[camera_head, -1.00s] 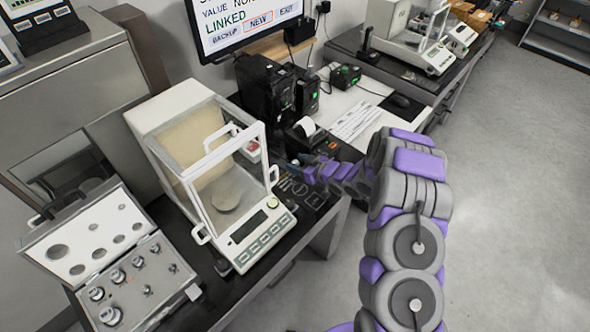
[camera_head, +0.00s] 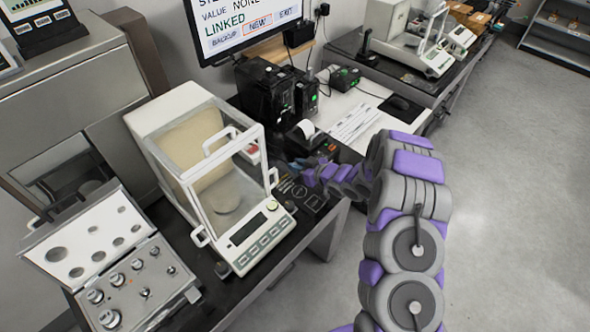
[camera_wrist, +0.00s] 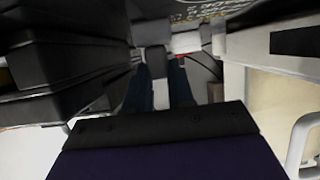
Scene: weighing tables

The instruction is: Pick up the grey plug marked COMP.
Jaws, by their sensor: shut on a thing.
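My gripper (camera_head: 299,166) reaches in beside the black devices, to the right of the glass-walled balance (camera_head: 262,240). In the wrist view its two dark fingers (camera_wrist: 158,84) are closed around a small dark grey block, the grey plug (camera_wrist: 157,62). No COMP marking can be read on it. In the head view the plug cannot be made out among the dark parts at the fingertips. I cannot tell whether it still touches anything behind it.
Black devices (camera_head: 268,92) stand behind my gripper, under the monitor (camera_head: 240,25). An open case of weights (camera_head: 95,230) lies at far left. A dark panel with symbols (camera_head: 310,198) lies below my gripper. Floor is clear at right.

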